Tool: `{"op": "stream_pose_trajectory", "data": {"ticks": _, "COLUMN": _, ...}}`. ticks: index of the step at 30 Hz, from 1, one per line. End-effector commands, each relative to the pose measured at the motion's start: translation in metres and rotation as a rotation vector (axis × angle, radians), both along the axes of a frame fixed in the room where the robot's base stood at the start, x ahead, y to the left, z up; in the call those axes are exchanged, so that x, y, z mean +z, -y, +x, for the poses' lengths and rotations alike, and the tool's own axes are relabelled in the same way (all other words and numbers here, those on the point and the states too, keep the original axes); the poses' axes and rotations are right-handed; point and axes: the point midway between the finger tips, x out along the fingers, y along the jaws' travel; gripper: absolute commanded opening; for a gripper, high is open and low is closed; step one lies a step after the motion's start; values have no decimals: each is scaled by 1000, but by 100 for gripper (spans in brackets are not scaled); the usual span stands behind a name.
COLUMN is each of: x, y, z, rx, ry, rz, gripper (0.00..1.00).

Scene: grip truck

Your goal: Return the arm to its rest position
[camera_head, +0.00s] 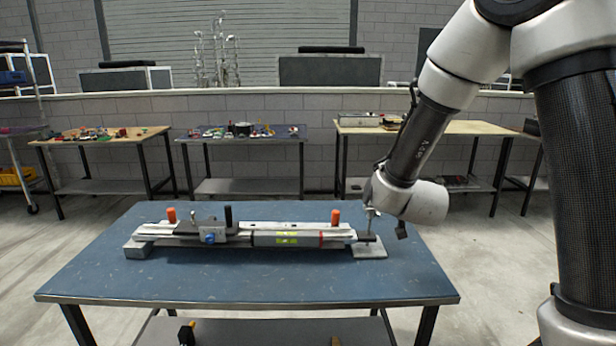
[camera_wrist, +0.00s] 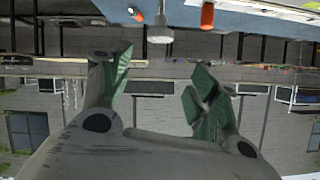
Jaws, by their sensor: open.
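My gripper (camera_wrist: 162,78) is open and empty in the wrist view, with two green-padded fingers spread apart. That view is upside down and looks past the fingers to the far wall. In the head view, my arm's wrist is at the right end of the blue table, and the fingers cannot be made out there. A long metal rail assembly (camera_head: 285,239) lies across the table, with an orange knob (camera_head: 336,217) near its right end and another orange knob (camera_head: 171,215) near its left. An orange knob (camera_wrist: 207,16) also shows in the wrist view, apart from the fingers.
The blue table (camera_head: 250,283) has bare room in front of the assembly. A black post (camera_head: 228,216) rises from the assembly, and a small grey plate (camera_head: 369,250) lies at its right end, below my wrist. Workbenches with small items stand along the back wall.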

Motion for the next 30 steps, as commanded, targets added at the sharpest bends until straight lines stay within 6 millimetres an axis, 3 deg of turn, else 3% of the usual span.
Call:
{"op": "stream_pose_trajectory", "data": {"ticks": 1, "x": 19, "y": 8, "z": -9, "rx": 24, "ry": -37, "rz": 20, "gripper": 61}}
{"op": "stream_pose_trajectory", "data": {"ticks": 5, "x": 51, "y": 25, "z": -49, "rx": 105, "ry": -172, "rz": 29, "gripper": 61}}
{"op": "stream_pose_trajectory", "data": {"ticks": 9, "x": 79, "y": 53, "z": -112, "rx": 171, "ry": -318, "rz": -5, "gripper": 61}}
{"op": "stream_pose_trajectory", "data": {"ticks": 18, "x": 108, "y": 123, "z": -272, "rx": 182, "ry": -622, "rz": -140, "gripper": 61}}
{"op": "stream_pose_trajectory", "data": {"ticks": 21, "x": 111, "y": 137, "z": -307, "rx": 165, "ry": -688, "rz": -168, "gripper": 61}}
{"op": "stream_pose_trajectory", "data": {"ticks": 25, "x": 112, "y": 145, "z": -330, "rx": 153, "ry": -732, "rz": -183, "gripper": 61}}
{"op": "stream_pose_trajectory", "data": {"ticks": 30, "x": 111, "y": 146, "z": -333, "rx": 151, "ry": -741, "rz": -185, "gripper": 61}}
